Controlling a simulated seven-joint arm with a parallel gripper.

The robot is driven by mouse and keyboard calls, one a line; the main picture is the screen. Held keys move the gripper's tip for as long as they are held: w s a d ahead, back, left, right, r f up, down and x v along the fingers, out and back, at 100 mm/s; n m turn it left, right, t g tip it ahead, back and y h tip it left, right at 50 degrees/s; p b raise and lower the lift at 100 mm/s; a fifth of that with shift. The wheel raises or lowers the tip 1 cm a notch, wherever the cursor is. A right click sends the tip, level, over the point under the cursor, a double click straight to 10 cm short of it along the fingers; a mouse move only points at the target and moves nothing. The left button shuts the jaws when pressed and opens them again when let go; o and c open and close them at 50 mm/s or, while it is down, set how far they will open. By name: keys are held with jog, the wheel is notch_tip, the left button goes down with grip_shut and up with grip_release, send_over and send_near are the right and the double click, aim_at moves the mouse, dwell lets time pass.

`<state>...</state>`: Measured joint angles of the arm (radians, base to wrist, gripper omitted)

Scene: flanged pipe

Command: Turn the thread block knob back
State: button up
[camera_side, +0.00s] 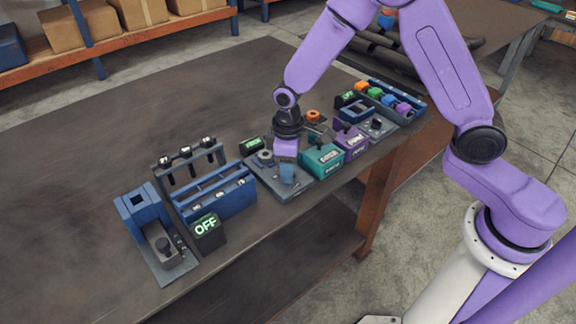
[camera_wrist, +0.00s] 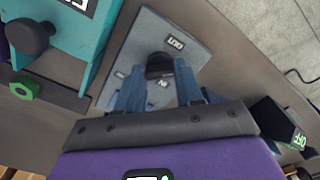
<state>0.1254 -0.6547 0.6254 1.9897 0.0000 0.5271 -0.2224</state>
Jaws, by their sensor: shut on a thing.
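The thread block appears to be the grey plate (camera_wrist: 140,35) with small white labels, one reading OUT, in the wrist view. Its dark round knob (camera_wrist: 160,64) stands between the blue fingertips of my gripper (camera_wrist: 160,74). The fingers are shut on the knob, one on each side. In the side view my gripper (camera_side: 287,174) points down over the grey plate (camera_side: 292,192), near the table's front edge. The fingers hide the knob there. I cannot tell which label the knob is set to.
A teal box (camera_side: 322,160) stands close to the right of my gripper, with a purple box (camera_side: 352,140) beyond. A blue rack (camera_side: 215,192) and an OFF display (camera_side: 207,226) stand left. A green nut (camera_wrist: 25,87) shows in the wrist view. The table's back left is clear.

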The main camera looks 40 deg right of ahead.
jog(key=shift+n, duration=0.6)
jog(key=o, duration=1)
jog(key=shift+o, duration=0.2)
notch_tip(320, 180, up, 18)
jog(key=shift+f, duration=0.2)
jog(key=shift+s, duration=0.1)
